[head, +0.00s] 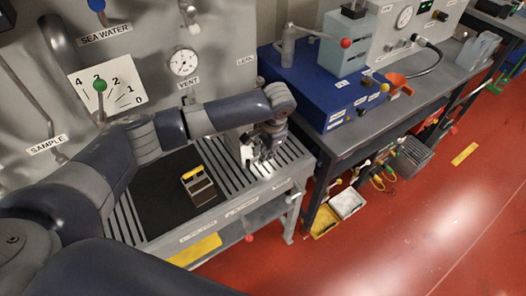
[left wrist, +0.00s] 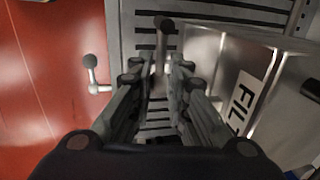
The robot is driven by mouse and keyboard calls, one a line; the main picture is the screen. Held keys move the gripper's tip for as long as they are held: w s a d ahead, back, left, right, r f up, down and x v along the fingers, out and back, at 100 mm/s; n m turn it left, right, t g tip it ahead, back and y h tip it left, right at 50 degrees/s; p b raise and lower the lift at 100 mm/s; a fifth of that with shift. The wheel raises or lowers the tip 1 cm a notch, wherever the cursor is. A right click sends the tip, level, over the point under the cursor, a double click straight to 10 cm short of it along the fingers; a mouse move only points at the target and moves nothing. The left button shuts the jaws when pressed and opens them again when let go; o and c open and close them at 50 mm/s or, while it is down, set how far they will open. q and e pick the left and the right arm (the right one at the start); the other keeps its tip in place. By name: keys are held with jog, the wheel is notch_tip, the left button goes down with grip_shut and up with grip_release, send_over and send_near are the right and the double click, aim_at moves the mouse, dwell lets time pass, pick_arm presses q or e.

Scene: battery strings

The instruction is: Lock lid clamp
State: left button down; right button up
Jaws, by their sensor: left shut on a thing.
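My left gripper (head: 262,152) is at the right part of the slatted bench, beside a metal box with a white label (head: 247,155). In the left wrist view the gripper (left wrist: 161,75) is shut on a thin grey lever (left wrist: 160,48) with a dark round end. The lever stands next to the metal box (left wrist: 205,50), whose label begins "FIL". I cannot tell from these views whether the lever is the lid clamp or how its lower end joins the box. The arm and gripper hide much of the box in the head view. My right gripper is not in view.
The slatted bench (head: 277,165) carries a dark mat (head: 150,205) with a small yellow-topped block (head: 197,185). A panel with a gauge (head: 183,62) stands behind. A blue unit (head: 310,90) is on the right table. A ball-ended handle (left wrist: 92,75) juts beside the bench.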

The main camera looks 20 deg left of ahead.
pick_arm(q)
jog(key=shift+w+d+g+y, duration=0.15)
jog(key=shift+d+g+y, duration=0.1)
jog(key=shift+g+y, duration=0.3)
jog(key=shift+w+d+f+g+y+b, duration=0.1)
jog(key=shift+w+d+g+y+b, duration=0.1)
jog(key=shift+g+y+b, duration=0.45)
jog(key=g+b, duration=0.1)
jog(key=b, duration=0.1)
jog(key=y+b, duration=0.1)
jog(key=b, duration=0.1)
jog(key=shift+w+d+m+g, duration=0.1)
jog(key=shift+w+m+g, duration=0.1)
jog(key=shift+m+g, duration=0.15)
jog(key=shift+w+g+y+b, duration=0.1)
jog(key=shift+g+y+b, duration=0.4)
jog(key=shift+b, duration=0.9)
